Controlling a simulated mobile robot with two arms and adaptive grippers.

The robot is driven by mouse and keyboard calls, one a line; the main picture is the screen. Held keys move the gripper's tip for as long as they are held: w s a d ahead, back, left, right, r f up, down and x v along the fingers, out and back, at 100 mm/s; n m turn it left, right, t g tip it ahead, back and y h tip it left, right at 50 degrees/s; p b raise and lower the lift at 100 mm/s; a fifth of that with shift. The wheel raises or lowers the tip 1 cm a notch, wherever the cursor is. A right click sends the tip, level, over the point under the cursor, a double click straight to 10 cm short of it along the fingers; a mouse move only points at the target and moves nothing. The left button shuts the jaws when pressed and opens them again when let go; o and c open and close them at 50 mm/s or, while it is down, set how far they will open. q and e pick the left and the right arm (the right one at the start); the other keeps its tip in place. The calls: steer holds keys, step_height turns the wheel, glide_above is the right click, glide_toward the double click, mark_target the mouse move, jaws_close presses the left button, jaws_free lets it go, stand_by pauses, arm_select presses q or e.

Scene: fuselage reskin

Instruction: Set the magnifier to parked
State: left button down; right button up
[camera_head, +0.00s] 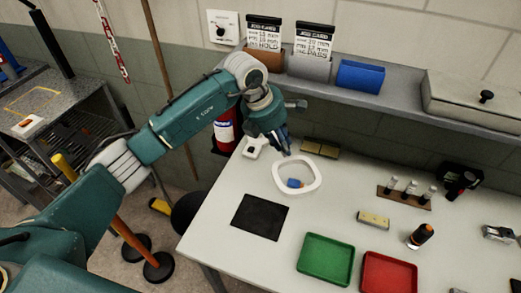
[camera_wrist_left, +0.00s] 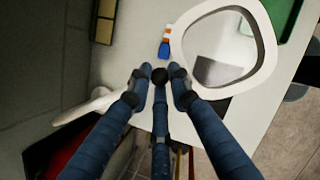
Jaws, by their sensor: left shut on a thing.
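The magnifier is a white rounded ring with a clear lens (camera_head: 297,163). It sits over the back left part of the white worktable, and its ring also shows in the wrist view (camera_wrist_left: 262,45). Its white base or arm piece (camera_head: 253,146) stands to the left of the ring. My left gripper (camera_head: 284,148) is at the ring's back left edge. How the knob joins the magnifier is hidden. My right gripper is not in view.
A small blue and orange item (camera_head: 294,183) shows through the lens. A black mat (camera_head: 259,217), green tray (camera_head: 326,260) and red tray (camera_head: 388,274) lie nearer the front. A shelf (camera_head: 400,97) with job cards and bins runs along the wall behind.

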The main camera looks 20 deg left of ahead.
arm_select(q)
steer(key=w+d+n, duration=0.1)
steer(key=w+d+b, duration=0.1)
steer(key=d, duration=0.1)
steer(key=shift+r+n+t, duration=0.1)
steer(key=shift+n+t, duration=0.2)
steer(key=shift+n, duration=0.1)
steer(key=c, duration=1.6)
jaws_free()
steer(key=shift+a, duration=0.1)
steer(key=v, duration=1.2)
steer(key=shift+r, duration=0.1)
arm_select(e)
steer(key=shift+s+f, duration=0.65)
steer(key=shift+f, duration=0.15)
